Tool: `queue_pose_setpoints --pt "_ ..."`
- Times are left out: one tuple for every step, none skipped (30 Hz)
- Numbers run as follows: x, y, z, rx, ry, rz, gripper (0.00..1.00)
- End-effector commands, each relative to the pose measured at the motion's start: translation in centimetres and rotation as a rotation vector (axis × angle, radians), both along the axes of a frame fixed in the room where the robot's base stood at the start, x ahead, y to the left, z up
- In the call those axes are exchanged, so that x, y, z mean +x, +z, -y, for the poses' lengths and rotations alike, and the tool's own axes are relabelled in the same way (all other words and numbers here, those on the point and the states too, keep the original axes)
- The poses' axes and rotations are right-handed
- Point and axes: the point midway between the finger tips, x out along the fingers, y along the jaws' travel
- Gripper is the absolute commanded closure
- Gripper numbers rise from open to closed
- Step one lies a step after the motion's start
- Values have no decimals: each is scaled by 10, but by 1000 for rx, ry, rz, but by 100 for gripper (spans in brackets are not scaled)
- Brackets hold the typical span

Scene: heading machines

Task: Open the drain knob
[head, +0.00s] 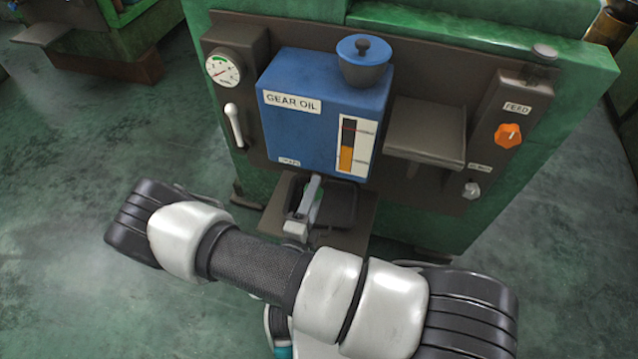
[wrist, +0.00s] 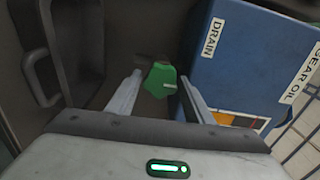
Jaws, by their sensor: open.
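The green drain knob (wrist: 159,80) shows in the wrist view, with a pale mark on its right side. It sits beside the blue gear oil tank (wrist: 240,60), near the tank's DRAIN label (wrist: 213,37). My gripper (wrist: 160,76) is open, with one finger on each side of the knob. I cannot tell whether either finger touches it. In the head view my gripper (head: 311,188) is below the tank (head: 322,105), over the dark tray, and largely hides the knob.
A dark tray (head: 346,205) with a raised rim lies under the tank. A brown shelf (head: 425,130) juts out at right. A white lever (head: 234,125) and a gauge (head: 223,67) are at left. An orange feed knob (head: 508,135) is at far right. Open floor lies at left.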

Motion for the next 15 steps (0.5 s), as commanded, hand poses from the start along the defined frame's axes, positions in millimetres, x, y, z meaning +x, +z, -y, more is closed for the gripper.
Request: queue_pose_setpoints --pt "8 -1 4 1 -3 1 53" --pt "13 0 6 0 -2 1 53" --pt "18 0 7 1 -3 1 53" --pt "22 -1 9 1 -3 0 53" --pt "25 -1 9 1 -2 0 53" --pt "28 -1 11 2 -2 1 53" --pt "31 0 11 1 -2 0 53" --pt "33 0 12 1 -1 0 53" --pt "35 0 12 1 -1 0 53" --pt "36 0 13 1 -1 0 53" --pt "36 0 13 1 -1 0 53" --pt "37 0 13 1 -1 0 53" --pt "37 0 13 1 -1 0 53" --pt "37 0 14 1 0 0 53" --pt "37 0 13 1 0 0 53"
